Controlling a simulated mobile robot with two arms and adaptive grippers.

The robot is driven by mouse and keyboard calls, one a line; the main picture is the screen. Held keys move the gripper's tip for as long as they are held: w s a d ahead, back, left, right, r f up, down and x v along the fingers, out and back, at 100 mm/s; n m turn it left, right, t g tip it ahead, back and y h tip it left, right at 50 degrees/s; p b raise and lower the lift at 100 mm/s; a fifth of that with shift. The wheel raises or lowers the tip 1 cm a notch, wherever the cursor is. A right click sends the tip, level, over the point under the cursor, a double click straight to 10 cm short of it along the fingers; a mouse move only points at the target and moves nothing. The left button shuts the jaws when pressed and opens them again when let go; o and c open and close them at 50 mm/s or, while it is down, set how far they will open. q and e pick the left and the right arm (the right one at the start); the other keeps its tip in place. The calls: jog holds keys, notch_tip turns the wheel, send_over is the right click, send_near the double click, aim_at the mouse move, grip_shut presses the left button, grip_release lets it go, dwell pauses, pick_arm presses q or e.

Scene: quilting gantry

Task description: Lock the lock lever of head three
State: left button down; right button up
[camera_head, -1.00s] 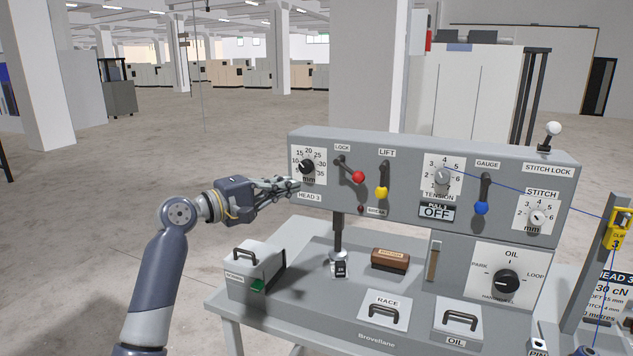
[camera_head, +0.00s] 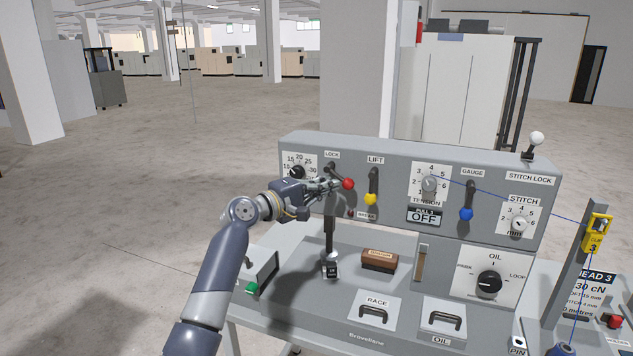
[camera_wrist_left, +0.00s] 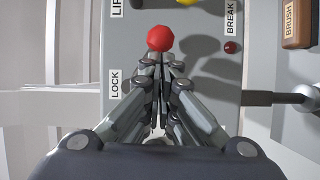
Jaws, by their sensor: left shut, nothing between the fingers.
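The lock lever (camera_head: 347,183), with a red ball knob and dark arm, is under the LOCK label on the head three panel (camera_head: 400,210). Its arm slants down to the right from its pivot. My left gripper (camera_head: 335,185) is at the lever, its fingertips just left of the red knob in the head view. In the left wrist view, the closed fingertips (camera_wrist_left: 160,60) are right at the red knob (camera_wrist_left: 160,38); I cannot tell whether they touch it. The gripper is shut with nothing between its fingers. The lever's arm is partly hidden by the gripper. My right gripper is not in view.
The yellow-knobbed lift lever (camera_head: 371,198) is close to the right of the red knob. A small red BREAK button (camera_head: 351,213) is just below. The blue-knobbed gauge lever (camera_head: 466,213) is further right. A brown brush (camera_head: 380,260) lies on the table below.

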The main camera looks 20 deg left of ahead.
pick_arm(q)
jog(key=shift+f, duration=0.1)
jog(key=n, duration=0.1)
jog(key=d+n+t, duration=0.1)
jog(key=shift+d+r+n+b, duration=0.15)
jog(key=shift+r+n+b, duration=0.05)
jog(key=shift+n+b, duration=0.15)
dwell(0.4)
